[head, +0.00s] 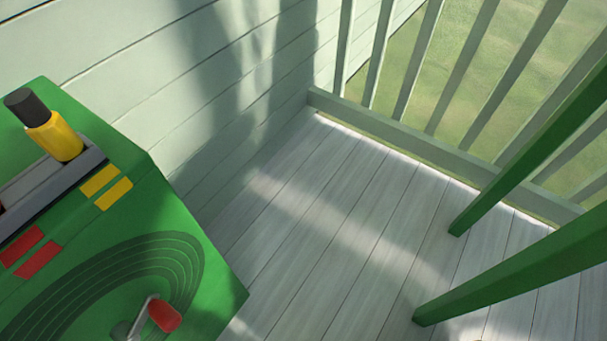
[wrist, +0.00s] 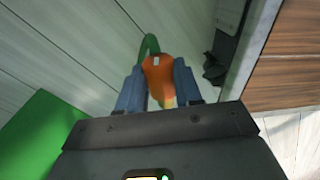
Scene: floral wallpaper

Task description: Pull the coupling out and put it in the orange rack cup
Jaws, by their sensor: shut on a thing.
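My gripper (wrist: 158,68) shows in the wrist view with its two blue-grey fingers on either side of an orange piece, which I take to be the coupling (wrist: 158,76). The fingers are shut on it. It has a small pale patch on top and a yellowish lower end. A green hose-like curve (wrist: 149,45) rises behind it; whether the two are joined is hard to tell. No rack cup can be made out in either view. The head view does not show my gripper.
In the head view a green cabinet (head: 190,225) stands at left, with a black-capped yellow cylinder (head: 57,138) and a red-tipped lever (head: 164,316). Green legs (head: 520,275) stand at right. The plank floor between is clear. A dark fixture (wrist: 226,50) shows in the wrist view.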

